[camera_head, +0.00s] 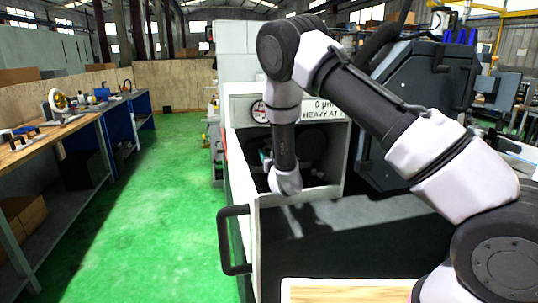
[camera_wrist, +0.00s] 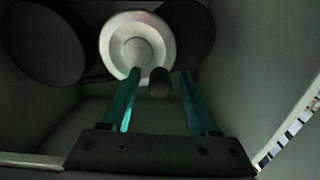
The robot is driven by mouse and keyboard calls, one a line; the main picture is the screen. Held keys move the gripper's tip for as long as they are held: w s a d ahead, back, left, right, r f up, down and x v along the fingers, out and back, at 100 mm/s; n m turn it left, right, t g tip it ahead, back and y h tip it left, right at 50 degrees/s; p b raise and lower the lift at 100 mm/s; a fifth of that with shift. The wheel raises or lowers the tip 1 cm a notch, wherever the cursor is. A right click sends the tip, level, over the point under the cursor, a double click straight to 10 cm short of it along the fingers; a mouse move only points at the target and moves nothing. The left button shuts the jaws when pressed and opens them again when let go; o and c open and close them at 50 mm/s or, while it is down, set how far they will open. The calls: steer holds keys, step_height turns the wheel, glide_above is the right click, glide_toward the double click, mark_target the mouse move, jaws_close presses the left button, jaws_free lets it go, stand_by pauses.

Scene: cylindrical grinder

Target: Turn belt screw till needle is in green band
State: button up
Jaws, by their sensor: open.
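In the wrist view, a dark round knob (camera_wrist: 160,84), which looks like the belt screw, stands out end-on between the two teal fingers of my gripper (camera_wrist: 158,73). The jaws are open, with a gap on each side of the knob. A pale metal disc (camera_wrist: 137,30) lies behind it. In the head view, my arm reaches down into the machine's open compartment (camera_head: 335,165), and my fingers are mostly hidden there. A round white dial (camera_head: 258,111) is on the panel above. It is too small to read a needle or green band.
Large dark wheels flank the disc, one at left (camera_wrist: 45,40) and one at right (camera_wrist: 192,35). Pale compartment walls (camera_wrist: 255,60) enclose the fingers. A machine door with a black handle (camera_head: 234,240) is in front. A workbench (camera_head: 50,145) stands left; the green floor (camera_head: 160,210) between is clear.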

jaws_close()
steer(key=shift+r, duration=0.1)
steer(key=shift+w+d+r+m, duration=0.1)
steer(key=shift+d+r+m, duration=0.2)
steer(key=shift+m, duration=1)
steer(key=shift+w+d+r+m, duration=0.1)
steer(key=shift+d+m, duration=0.3)
steer(key=shift+m, duration=0.9)
steer(key=shift+w+d+r+m, duration=0.15)
steer(key=shift+d+m, duration=0.2)
steer(key=shift+m, duration=0.95)
steer(key=shift+s, duration=0.1)
jaws_free()
